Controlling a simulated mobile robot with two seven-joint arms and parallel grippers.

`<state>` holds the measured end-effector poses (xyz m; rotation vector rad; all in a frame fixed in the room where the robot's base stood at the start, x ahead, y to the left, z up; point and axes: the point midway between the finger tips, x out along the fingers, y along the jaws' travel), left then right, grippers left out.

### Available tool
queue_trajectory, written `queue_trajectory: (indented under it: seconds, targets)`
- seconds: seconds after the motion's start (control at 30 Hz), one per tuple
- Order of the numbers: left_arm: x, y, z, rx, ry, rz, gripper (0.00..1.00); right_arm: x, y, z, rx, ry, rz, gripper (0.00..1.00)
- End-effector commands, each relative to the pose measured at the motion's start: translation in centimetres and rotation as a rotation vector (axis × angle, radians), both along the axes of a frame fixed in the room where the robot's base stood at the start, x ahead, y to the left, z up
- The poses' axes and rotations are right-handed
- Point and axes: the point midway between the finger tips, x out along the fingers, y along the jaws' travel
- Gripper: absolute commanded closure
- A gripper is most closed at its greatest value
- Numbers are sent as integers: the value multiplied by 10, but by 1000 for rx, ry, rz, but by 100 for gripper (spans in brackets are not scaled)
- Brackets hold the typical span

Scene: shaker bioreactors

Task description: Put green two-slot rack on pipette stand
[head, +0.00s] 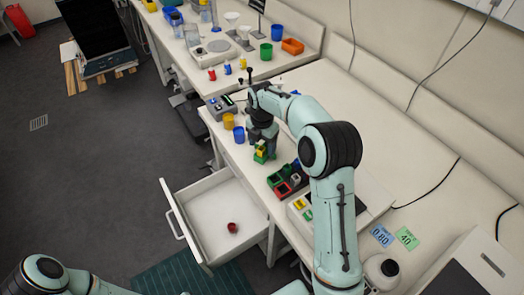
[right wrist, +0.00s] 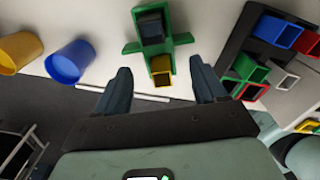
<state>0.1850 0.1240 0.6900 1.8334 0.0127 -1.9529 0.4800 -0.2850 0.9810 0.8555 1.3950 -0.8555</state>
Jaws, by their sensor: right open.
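The green two-slot rack (right wrist: 131,47) is on the white bench in the right wrist view, with one dark slot and a yellow block in or on its near slot. It also shows in the head view (head: 261,158), just under my right gripper (head: 262,138). In the right wrist view my right gripper (right wrist: 163,84) is open and empty, its fingers apart on either side of the rack's near end, not closed on it. I cannot tell for sure which thing is the pipette stand. My left gripper is not in view.
A dark holder with green, red, blue and white cups (right wrist: 236,45) stands right of the rack. A blue cup (right wrist: 68,63) and a yellow cup (right wrist: 20,50) stand to its left. An open drawer (head: 205,212) holding a small red cup (head: 232,227) juts out below the bench.

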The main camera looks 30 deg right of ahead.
Motion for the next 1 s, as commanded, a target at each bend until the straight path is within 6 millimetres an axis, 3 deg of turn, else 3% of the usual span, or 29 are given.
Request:
queue_trajectory:
  seconds: [0.2, 0.4, 1.0]
  targets:
    - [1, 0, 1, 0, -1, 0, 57, 1, 0, 48, 0, -5, 0, 29]
    - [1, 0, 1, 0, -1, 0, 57, 0, 0, 71, 1, -2, 0, 29]
    - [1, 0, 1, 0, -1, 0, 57, 0, 0, 75, 1, 0, 0, 29]
